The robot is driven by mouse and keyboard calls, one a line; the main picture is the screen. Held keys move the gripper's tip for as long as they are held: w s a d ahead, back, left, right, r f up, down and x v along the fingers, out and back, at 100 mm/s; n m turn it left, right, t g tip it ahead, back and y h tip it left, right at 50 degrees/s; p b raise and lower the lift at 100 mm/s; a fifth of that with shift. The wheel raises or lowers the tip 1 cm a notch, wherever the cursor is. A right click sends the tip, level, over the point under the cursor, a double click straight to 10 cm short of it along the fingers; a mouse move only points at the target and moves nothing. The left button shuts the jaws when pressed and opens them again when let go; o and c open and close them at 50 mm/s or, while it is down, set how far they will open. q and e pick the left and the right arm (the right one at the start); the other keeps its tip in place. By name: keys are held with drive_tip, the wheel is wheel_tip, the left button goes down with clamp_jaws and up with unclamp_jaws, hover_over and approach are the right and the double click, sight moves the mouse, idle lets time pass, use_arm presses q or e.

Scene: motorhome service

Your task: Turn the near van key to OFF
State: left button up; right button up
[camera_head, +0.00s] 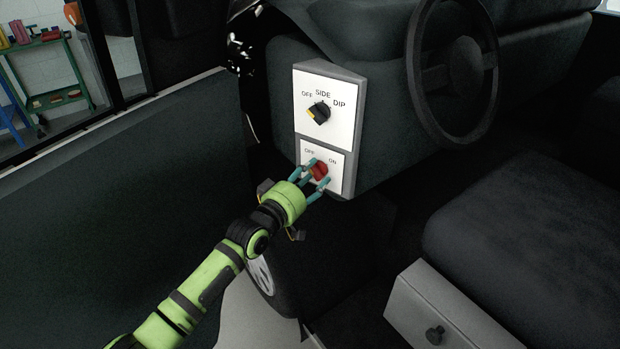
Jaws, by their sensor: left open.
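The red key (320,171) sits on the lower white panel (345,180), which is marked OFF at upper left and ON at upper right. My left gripper (317,174) is at this panel, its teal fingers spread on either side of the red key. The fingers partly cover the key, so I cannot tell for sure which mark it points to, or whether the fingers touch it. My right gripper is not in view.
Above is a white panel with a black knob (319,112), marked OFF, SIDE and DIP. A steering wheel (452,68) is at upper right. A dark seat (540,230) and a pale drawer box (445,308) stand at lower right. The dark door (120,200) fills the left.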

use_arm(q)
drive_tip(key=v, duration=1.2)
drive_tip(key=shift+f, duration=0.1)
